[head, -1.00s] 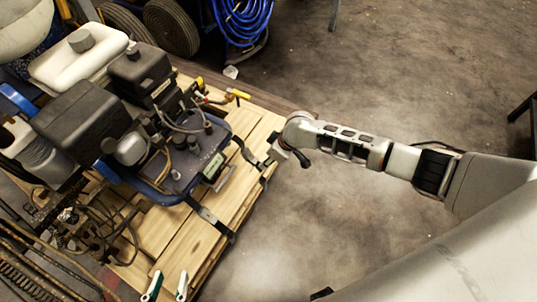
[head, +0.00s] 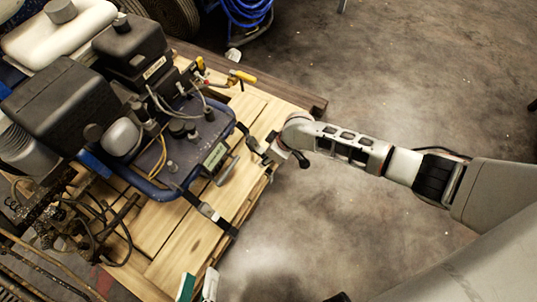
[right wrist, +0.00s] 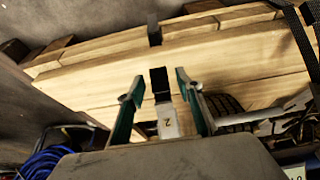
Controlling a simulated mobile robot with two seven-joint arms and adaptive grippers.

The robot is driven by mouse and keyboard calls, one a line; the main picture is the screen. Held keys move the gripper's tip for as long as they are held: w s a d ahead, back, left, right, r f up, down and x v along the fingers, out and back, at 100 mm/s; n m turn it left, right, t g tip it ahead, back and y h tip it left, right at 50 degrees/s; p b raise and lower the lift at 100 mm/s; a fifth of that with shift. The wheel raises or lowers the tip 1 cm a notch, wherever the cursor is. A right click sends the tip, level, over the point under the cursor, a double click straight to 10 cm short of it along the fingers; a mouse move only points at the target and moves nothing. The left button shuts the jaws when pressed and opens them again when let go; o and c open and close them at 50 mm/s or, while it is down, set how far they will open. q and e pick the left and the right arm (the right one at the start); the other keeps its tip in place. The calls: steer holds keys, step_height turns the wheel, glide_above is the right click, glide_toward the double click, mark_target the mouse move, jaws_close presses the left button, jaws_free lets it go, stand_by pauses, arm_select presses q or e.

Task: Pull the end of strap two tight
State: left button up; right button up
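Strap two's metal buckle (right wrist: 168,122), marked "2", shows in the right wrist view with a short black strap end (right wrist: 160,80) above it. My right gripper (right wrist: 157,88) is open, its green fingers on either side of the strap end with gaps to both. In the head view, a black strap (head: 250,141) runs from the machine to the pallet edge beneath my right wrist, which hides the fingers there. Another strap with a metal buckle (head: 207,210) lies nearer. My left gripper (head: 198,284) is at the bottom edge, its green-and-white fingers apart and empty.
The line striper (head: 200,150), with black engine and blue frame, sits on a wooden pallet (head: 180,250). A yellow-handled valve (head: 242,76) sticks out toward the pallet's far corner. Blue coiled hose (head: 245,10) lies beyond. The floor (head: 400,70) right of the pallet is clear.

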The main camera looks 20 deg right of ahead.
stand_by(1.0)
jaws_close()
